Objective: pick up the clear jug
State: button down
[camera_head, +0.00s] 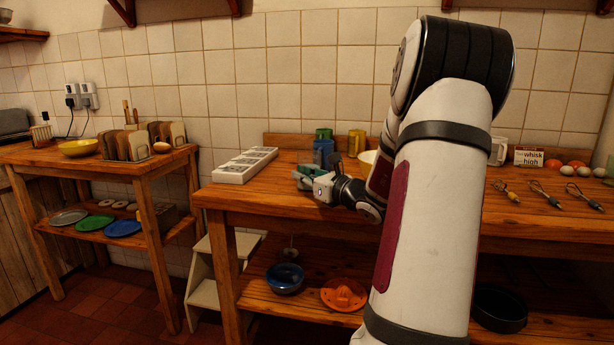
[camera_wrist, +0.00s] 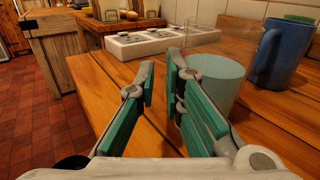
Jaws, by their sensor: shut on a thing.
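The clear jug (camera_wrist: 222,42) shows only as faint see-through edges beyond my fingers in the wrist view; its full outline is hard to make out. My gripper (camera_head: 306,178) is low over the front left of the wooden worktop in the head view. Its green-padded fingers also show in the wrist view (camera_wrist: 160,88). They stand a little apart, shut on the clear jug, though the gripped part is hard to see. I cannot tell whether the jug touches the worktop.
A pale green cup (camera_wrist: 222,80) is close by the right finger. A blue mug (camera_wrist: 281,55) stands farther right. Whisks (camera_head: 545,195) lie far right. The front left worktop is clear.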

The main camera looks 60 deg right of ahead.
notch_tip(320, 180, up, 10)
jog(key=p, duration=0.3)
jog(key=shift+w+a+p, duration=0.1)
jog(key=shift+p, duration=0.2)
dwell(0.4)
